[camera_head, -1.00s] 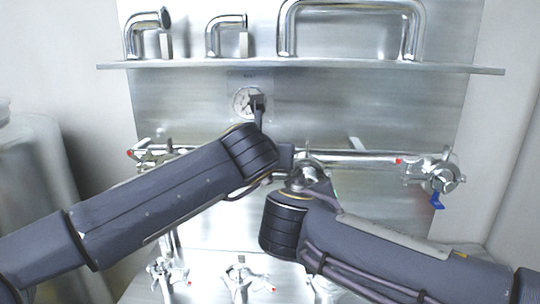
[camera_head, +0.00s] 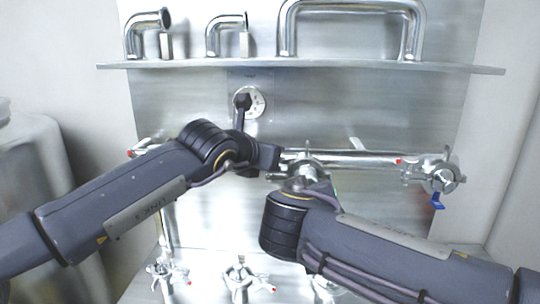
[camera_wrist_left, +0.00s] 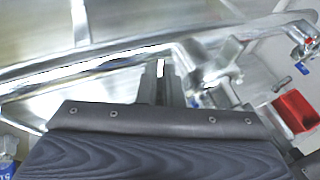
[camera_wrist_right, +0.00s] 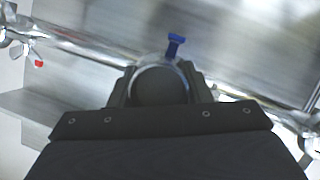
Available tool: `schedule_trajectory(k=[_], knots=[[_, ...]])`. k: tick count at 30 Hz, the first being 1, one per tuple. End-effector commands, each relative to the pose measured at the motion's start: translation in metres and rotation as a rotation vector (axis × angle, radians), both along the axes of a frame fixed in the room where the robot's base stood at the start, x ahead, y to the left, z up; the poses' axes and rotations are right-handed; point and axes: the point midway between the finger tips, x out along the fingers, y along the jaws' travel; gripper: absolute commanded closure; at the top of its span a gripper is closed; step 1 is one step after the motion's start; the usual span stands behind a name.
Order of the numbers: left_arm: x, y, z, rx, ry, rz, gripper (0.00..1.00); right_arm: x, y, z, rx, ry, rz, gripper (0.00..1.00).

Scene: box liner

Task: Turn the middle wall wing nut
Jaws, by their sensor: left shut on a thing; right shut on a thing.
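The middle wall clamp joint (camera_head: 306,170) sits on the horizontal steel pipe, partly hidden by my grippers. My left gripper (camera_head: 282,160) reaches it from the left. In the left wrist view the fingers (camera_wrist_left: 160,82) are nearly together with a thin bright metal piece (camera_wrist_left: 160,67) between them, seemingly a wing of the middle wall wing nut; the rest of the nut is hidden. My right gripper (camera_head: 312,183) is just below the joint. In the right wrist view its fingers (camera_wrist_right: 160,88) stand wide around a round, dark-looking part (camera_wrist_right: 160,80) of the fitting.
A shelf (camera_head: 300,66) with bent pipes runs above. Other clamps with red-tipped wing nuts are at the left (camera_head: 143,150), right (camera_head: 440,176) and below (camera_head: 240,280). My forearms crowd the centre.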

Motion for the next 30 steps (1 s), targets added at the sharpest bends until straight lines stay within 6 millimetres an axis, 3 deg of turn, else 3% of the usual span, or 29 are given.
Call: schedule_trajectory(k=[21, 30], knots=[[0.0040, 0.0017, -0.0009, -0.011, 0.007, -0.679, 1.00, -0.0003, 0.0005, 0.0005, 0.000, -0.001, 0.002, 0.92], [0.0047, 0.0022, 0.0004, -0.006, 0.006, -0.886, 1.00, -0.0002, 0.0007, 0.0005, 0.001, -0.001, 0.002, 0.92]])
